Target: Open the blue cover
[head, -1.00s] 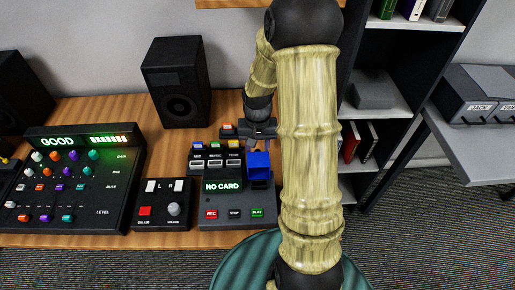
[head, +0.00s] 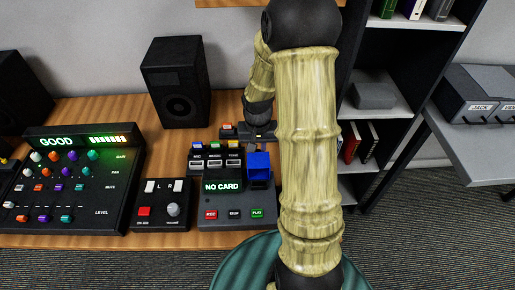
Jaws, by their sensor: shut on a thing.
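The blue cover (head: 259,165) stands raised at the back right of a dark recorder (head: 237,211), right of its display reading "NO CARD". Its front face looks darker than its top edge. My gripper (head: 258,146) is just behind the cover's top edge and is shut on it. The fingertips are small and partly hidden, so the exact contact is unclear. My arm comes down from the upper right to the gripper.
A mixer (head: 69,183) and a small control box (head: 160,205) stand to the left. A black speaker (head: 177,82) stands behind. Small labelled slots with coloured pieces (head: 215,152) lie left of the cover. A shelf is at the right.

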